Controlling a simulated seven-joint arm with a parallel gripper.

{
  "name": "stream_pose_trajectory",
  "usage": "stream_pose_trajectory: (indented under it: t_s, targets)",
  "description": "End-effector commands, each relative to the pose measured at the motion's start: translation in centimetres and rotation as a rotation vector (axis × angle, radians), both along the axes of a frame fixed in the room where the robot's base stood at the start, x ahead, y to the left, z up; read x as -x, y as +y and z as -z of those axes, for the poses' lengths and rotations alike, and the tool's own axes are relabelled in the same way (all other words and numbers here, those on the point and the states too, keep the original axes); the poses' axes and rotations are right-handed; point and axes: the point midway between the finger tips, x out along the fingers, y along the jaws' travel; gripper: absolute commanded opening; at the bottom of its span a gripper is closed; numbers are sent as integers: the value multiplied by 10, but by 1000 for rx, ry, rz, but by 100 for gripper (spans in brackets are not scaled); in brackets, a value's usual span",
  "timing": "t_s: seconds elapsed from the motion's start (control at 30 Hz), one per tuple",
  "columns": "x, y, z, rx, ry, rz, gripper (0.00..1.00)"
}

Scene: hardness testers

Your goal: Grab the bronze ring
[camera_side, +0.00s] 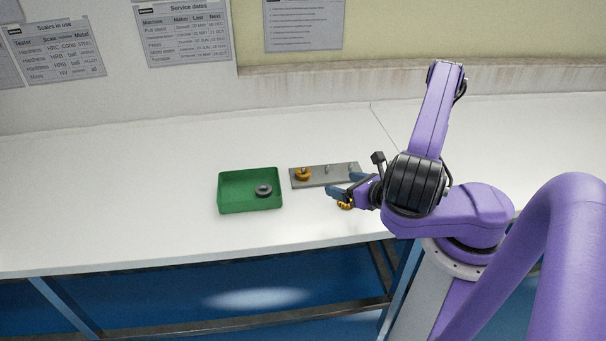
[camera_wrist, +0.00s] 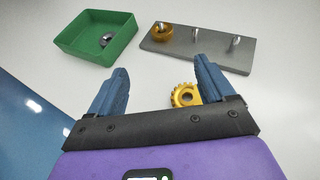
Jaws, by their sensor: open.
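A bronze-coloured ring (camera_side: 303,174) sits around the left peg of a grey plate; it also shows in the wrist view (camera_wrist: 161,34). A yellow-gold ring with a toothed edge (camera_wrist: 183,96) lies on the table, partly hidden by the right finger in the wrist view. In the side view this toothed ring (camera_side: 345,206) shows just below my gripper (camera_side: 345,185). My gripper also shows in the wrist view (camera_wrist: 162,66), with its blue fingers wide apart and nothing held. The toothed ring appears between the fingers, nearer the right one; I cannot tell whether they touch.
The grey plate (camera_wrist: 205,54) has upright pegs; the middle and right ones are bare. A green tray (camera_side: 250,208), left of the plate, holds a dark grey ring (camera_side: 263,190). The table's front edge runs below the tray. The white table (camera_side: 110,190) is clear at the left.

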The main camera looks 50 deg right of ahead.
Motion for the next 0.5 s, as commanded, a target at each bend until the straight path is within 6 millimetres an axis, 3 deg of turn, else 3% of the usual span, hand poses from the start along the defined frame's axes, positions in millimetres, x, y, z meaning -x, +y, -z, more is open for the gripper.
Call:
stream_pose_trajectory:
  t_s: [0.5]
  targets:
    - [-35,-8,15,5,1,-9,82]
